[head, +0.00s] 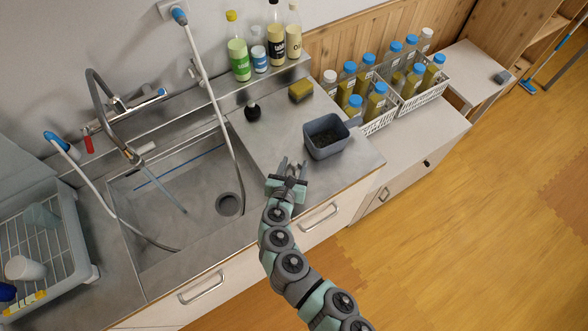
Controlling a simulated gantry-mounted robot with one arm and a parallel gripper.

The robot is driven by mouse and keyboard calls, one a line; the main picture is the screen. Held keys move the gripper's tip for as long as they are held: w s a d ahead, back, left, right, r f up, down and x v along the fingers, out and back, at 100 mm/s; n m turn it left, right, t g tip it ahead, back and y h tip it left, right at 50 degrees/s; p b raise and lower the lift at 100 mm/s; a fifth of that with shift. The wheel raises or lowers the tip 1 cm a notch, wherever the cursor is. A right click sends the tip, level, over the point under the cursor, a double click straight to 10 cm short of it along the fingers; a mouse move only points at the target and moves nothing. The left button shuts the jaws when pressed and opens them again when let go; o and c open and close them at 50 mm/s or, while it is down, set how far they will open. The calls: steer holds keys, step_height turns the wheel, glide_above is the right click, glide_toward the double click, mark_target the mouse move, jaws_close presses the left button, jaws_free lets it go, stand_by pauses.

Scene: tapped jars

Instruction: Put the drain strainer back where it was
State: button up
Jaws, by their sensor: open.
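The steel sink basin (165,175) is left of centre. Its round drain (229,204) shows as a dark disc with a grey rim near the basin's right front corner. I cannot make out a separate drain strainer; whether one sits in the drain is too small to tell. My gripper (293,166) is open above the steel counter, right of the basin and close to the counter's front edge. I see nothing clearly held between its fingers. A grey square tub (326,136) with dark contents stands just beyond it to the right.
A black rounded object (252,111) and a yellow sponge (300,91) are behind the tub. White crates (424,98) of capped bottles stand to the right. A tap (128,153) and white hoses (205,80) reach over the basin. A dish rack (50,250) is at left.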

steer(key=shift+c, duration=0.4)
jaws_close()
